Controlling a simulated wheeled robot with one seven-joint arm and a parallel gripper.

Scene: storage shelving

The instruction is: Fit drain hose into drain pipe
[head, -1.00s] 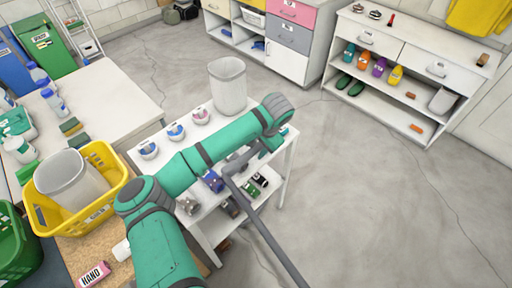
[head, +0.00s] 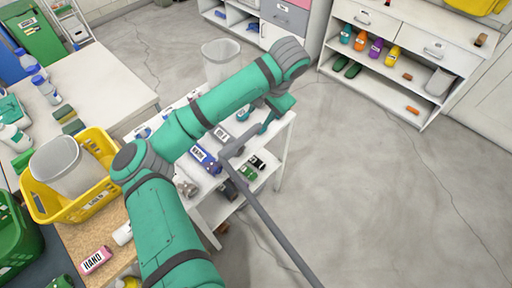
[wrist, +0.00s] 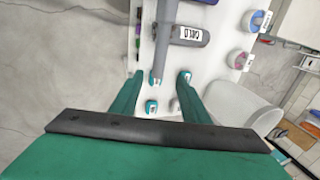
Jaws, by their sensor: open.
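A long grey tube (head: 270,220) crosses the head view from the white shelf unit down to the bottom edge. Its upper part has a short branch. I cannot tell whether it is the drain hose or the drain pipe, and I make out no second one. A grey tube (wrist: 165,45) also comes down from the top in the wrist view, ending between my fingers in the picture; contact is unclear. My gripper (wrist: 158,76) is open, with two teal fingers spread apart. In the head view my gripper (head: 270,122) is by the shelf unit's right end.
A yellow basket (head: 92,205) stands on the left table. A white cabinet (head: 410,45) stands back right. The floor at right is clear.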

